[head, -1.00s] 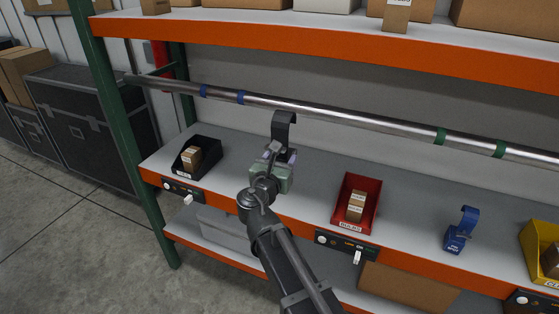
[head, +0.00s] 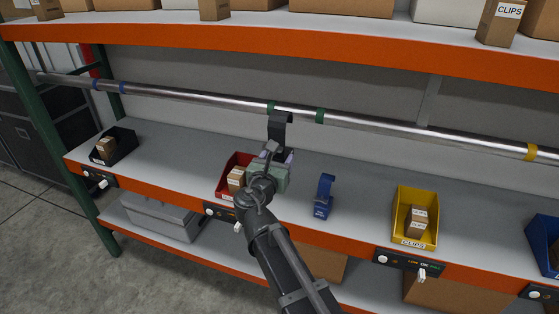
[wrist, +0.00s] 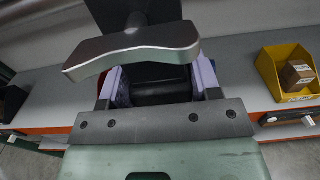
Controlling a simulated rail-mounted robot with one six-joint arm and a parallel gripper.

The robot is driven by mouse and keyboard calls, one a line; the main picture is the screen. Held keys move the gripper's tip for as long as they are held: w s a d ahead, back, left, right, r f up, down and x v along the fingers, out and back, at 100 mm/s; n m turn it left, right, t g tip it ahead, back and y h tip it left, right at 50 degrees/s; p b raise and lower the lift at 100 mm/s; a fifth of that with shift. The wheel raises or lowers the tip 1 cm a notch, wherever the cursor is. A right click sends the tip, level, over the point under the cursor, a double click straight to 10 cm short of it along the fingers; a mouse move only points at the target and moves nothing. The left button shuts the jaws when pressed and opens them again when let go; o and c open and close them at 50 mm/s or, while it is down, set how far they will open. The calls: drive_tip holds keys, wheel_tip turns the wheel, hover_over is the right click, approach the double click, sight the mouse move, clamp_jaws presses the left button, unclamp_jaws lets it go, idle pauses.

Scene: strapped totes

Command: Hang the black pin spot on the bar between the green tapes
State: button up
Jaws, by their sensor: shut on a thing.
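My gripper (head: 277,157) is shut on the black pin spot (head: 279,132) and holds it upright above the shelf. The spot's dark hook rises from the jaws, its top just below and in front of the bar (head: 295,110) in the head view, near the left green tape (head: 271,107). The right green tape (head: 320,116) is a little further right. I cannot tell the depth gap between hook and bar. In the wrist view, the black body (wrist: 160,88) sits between the two fingers, partly hidden by a grey metal T-shaped piece (wrist: 130,45).
A red bin (head: 224,180) is partly behind my gripper. A yellow bin (head: 430,222) and a black bin (head: 122,146) stand further out. The orange upper shelf edge (head: 300,37) runs above the bar.

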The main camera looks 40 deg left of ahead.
drive_tip(key=shift+a, duration=0.4)
drive_tip(key=shift+w+a, duration=0.15)
drive_tip(key=shift+w, duration=0.1)
drive_tip(key=w+a+f+b, duration=0.2)
drive_tip(key=w, duration=0.5)
drive_tip(key=w+a+f+b, duration=0.2)
drive_tip(key=w+a, duration=0.1)
drive_tip(key=w, duration=0.4)
drive_tip(key=shift+a+f, duration=0.15)
drive_tip(key=shift+a, duration=0.2)
drive_tip(key=o, duration=1.3)
